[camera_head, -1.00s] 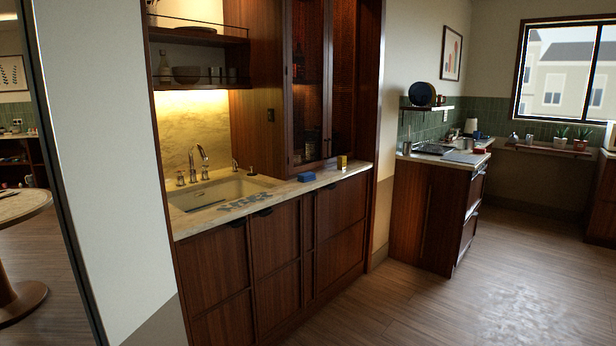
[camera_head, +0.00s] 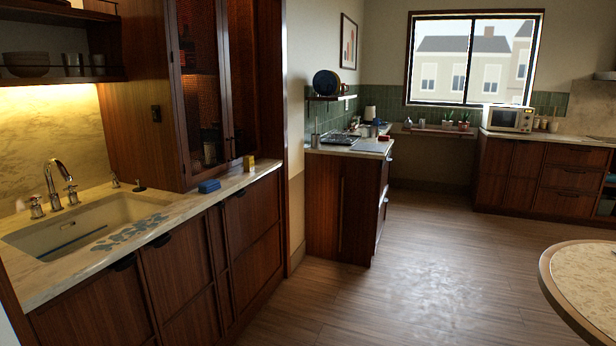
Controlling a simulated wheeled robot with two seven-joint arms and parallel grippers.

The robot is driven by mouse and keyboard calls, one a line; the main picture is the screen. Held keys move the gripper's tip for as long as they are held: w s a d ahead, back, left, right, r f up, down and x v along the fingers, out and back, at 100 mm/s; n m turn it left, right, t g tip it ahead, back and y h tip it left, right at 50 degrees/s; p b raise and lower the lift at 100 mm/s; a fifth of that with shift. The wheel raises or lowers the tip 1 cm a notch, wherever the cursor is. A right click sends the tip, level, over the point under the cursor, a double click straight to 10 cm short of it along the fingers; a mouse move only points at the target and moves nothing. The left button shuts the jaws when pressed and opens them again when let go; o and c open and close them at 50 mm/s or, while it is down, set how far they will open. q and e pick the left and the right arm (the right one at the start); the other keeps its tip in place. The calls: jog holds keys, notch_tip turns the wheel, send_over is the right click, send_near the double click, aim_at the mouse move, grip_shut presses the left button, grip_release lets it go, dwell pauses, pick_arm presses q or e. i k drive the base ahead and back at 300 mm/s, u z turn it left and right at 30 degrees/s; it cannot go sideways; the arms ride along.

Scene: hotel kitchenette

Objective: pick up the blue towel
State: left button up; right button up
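A small folded blue thing (camera_head: 209,186), which looks like the blue towel or a sponge, lies on the marble counter (camera_head: 175,212) in front of the glass-door cabinet. I cannot tell for sure which of the two is the towel. Neither of my grippers is in view.
A small yellow box (camera_head: 248,162) stands on the counter right of the blue thing. A faucet (camera_head: 58,184) rises behind the sink. A round table (camera_head: 580,275) is at the lower right.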

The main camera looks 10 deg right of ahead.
aim_at(207, 187)
jog(key=z, duration=0.55)
jog(key=i, duration=1.9)
jog(key=u, duration=0.85)
jog(key=i, duration=1.1)
jog(key=u, duration=1.35)
jog(key=i, duration=0.15)
jog(key=u, duration=0.2)
